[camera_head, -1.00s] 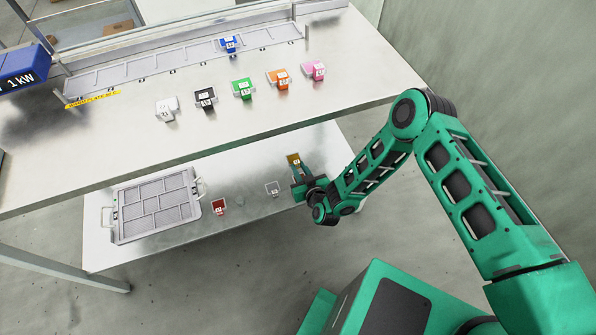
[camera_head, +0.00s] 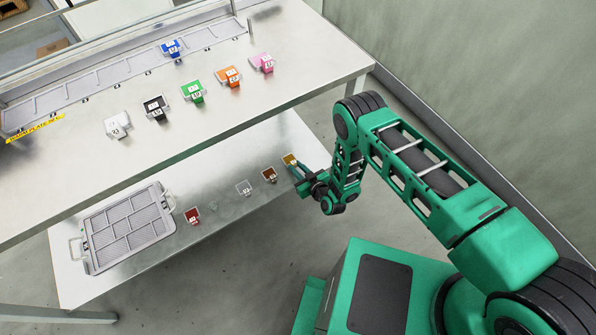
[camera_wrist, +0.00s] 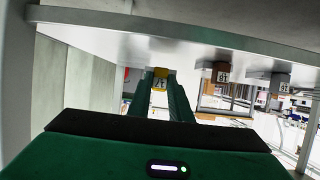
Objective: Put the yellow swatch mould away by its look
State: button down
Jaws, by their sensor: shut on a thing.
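The yellow swatch mould (camera_head: 289,159) is a small mustard block at the right end of the lower shelf. My gripper (camera_head: 296,168) is shut on it. In the wrist view, the mould (camera_wrist: 160,78) shows between the two green fingers (camera_wrist: 157,98), with a white number label facing the camera. Whether it touches the shelf or is lifted slightly, I cannot tell. A grey tray (camera_head: 88,250) with two handles and several unequal compartments lies on the left of the lower shelf; its compartments look empty.
Brown (camera_head: 269,174), grey (camera_head: 243,188) and red (camera_head: 193,215) moulds stand left of my gripper on the lower shelf (camera_head: 215,170). The upper bench (camera_head: 150,150) overhangs it, carrying white, black, green, orange and pink moulds; a blue one (camera_head: 172,47) is at the long rack (camera_head: 60,92).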

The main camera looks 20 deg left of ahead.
jog(key=shift+f, duration=1.05)
jog(key=c, duration=1.6)
grip_release()
jog(key=shift+f, duration=0.1)
jog(key=v, duration=1.2)
